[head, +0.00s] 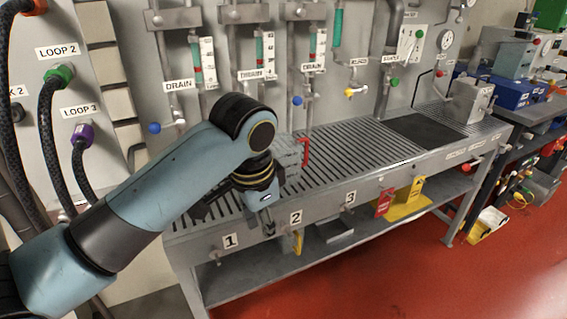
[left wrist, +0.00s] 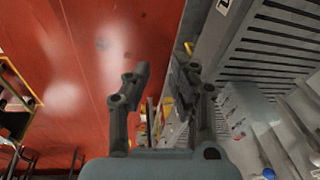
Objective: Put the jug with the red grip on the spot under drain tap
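The jug with the red grip is a grey jug (head: 290,152) standing on the slatted bench top, its red grip (head: 305,152) on its right side. My left arm hides part of it. A grey body with small red marks (left wrist: 250,112), probably this jug, shows at the right of the left wrist view. Blue-knobbed taps hang under DRAIN labels: one at the left (head: 154,127), one further right (head: 297,100). The middle tap is hidden behind my arm. My left gripper (head: 268,222) is at the bench's front edge, before the jug; the left wrist view (left wrist: 158,80) shows its fingers apart and empty.
The slatted bench top (head: 355,146) is clear right of the jug, up to a dark plate (head: 425,130). Numbers 1, 2 and 3 mark the front edge. A lower shelf holds a yellow stand (head: 405,203). Hoses hang at the left.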

